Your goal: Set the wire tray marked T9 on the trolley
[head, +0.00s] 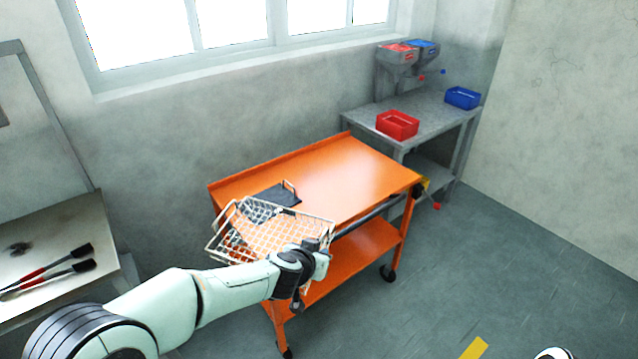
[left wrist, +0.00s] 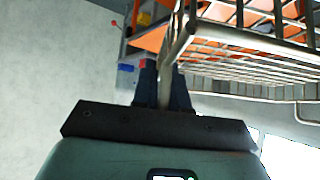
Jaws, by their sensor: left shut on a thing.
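The wire tray (head: 262,238) is a pale open mesh basket with a loop handle at its left end. My left gripper (head: 322,256) is shut on the tray's right end. In the left wrist view, a bar of the tray passes between the left fingers (left wrist: 163,90), and its mesh (left wrist: 255,45) fills the upper right. The orange trolley (head: 345,175) stands behind. The tray overlaps the near left part of its top in the head view; I cannot tell whether they touch. No T9 mark is readable.
A dark flat item with a handle (head: 272,194) lies on the trolley's left part; the right part is clear. A grey bench (head: 432,112) behind holds a red bin (head: 398,125) and a blue bin (head: 462,98). Brushes (head: 62,266) lie on the left table (head: 90,228).

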